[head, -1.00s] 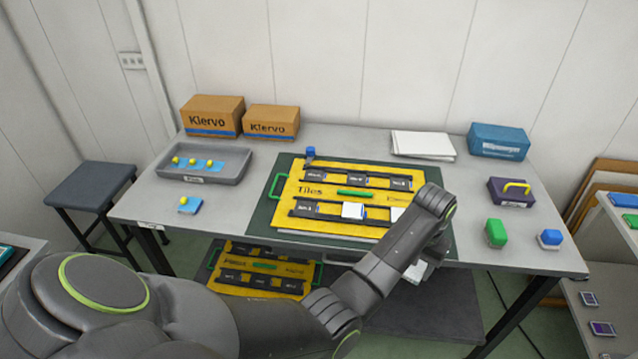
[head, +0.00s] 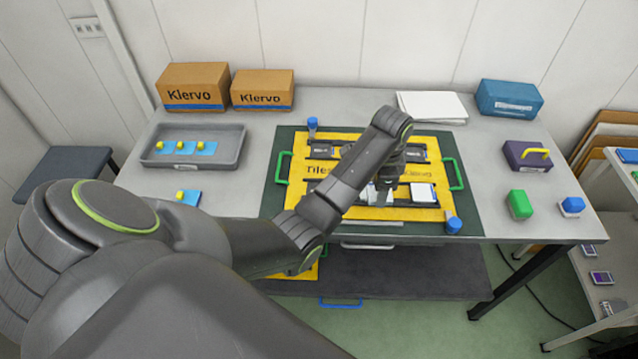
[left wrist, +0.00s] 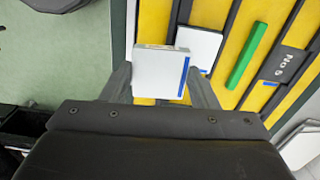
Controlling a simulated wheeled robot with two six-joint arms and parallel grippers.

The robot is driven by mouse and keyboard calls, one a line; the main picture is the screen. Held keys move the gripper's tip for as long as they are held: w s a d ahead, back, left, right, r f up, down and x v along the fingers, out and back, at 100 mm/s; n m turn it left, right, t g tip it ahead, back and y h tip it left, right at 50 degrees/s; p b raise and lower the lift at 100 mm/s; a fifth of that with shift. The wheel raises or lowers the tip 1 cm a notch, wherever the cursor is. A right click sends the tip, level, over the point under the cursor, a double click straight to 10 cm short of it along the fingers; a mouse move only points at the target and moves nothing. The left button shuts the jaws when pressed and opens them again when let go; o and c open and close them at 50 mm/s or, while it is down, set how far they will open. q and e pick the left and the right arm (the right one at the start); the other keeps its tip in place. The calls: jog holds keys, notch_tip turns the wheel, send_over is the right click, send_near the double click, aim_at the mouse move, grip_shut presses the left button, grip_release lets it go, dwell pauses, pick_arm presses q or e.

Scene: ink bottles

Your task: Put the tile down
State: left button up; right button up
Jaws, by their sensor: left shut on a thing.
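My left gripper (head: 384,194) is over the near row of the yellow board (head: 447,145) in the head view. In the left wrist view its fingers (left wrist: 160,85) are shut on a white tile (left wrist: 158,72) with a blue stripe along one edge. Another white tile (left wrist: 198,42) lies in a dark rail of the board beside the held one. In the head view a white tile (head: 423,194) sits at the right of the near row. My arm and gripper hide part of that row. I cannot tell how far the held tile is above the board. My right gripper is not in view.
The board lies on a dark green mat (head: 468,205), with a blue bottle (head: 312,127) at its far left corner and another (head: 453,224) at its near right. A grey tray (head: 226,152) and boxes (head: 192,87) stand left.

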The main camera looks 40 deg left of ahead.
pick_arm(q)
jog(key=a+m, duration=0.1)
jog(key=a, duration=0.1)
jog(key=a+r+m, duration=0.1)
jog(key=a+m, duration=0.1)
jog(key=shift+s+m+p, duration=0.2)
jog(key=shift+m+p, duration=0.1)
jog(key=s+a+r+m+p, duration=0.25)
jog(key=a+r+m, duration=0.25)
jog(key=a+m, duration=0.8)
jog(key=f+b, duration=0.1)
jog(key=d+f+m+b, duration=0.1)
jog(key=f+b, duration=0.1)
jog(key=f+m+b, duration=0.1)
jog(key=f+b, duration=0.1)
jog(key=shift+s+d+f, duration=0.2)
jog(key=shift+s+d, duration=0.1)
jog(key=shift+d, duration=0.05)
jog(key=shift+f, duration=2.4)
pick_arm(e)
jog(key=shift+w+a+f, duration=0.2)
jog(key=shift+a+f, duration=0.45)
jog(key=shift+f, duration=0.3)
pick_arm(q)
jog(key=shift+f, duration=0.1)
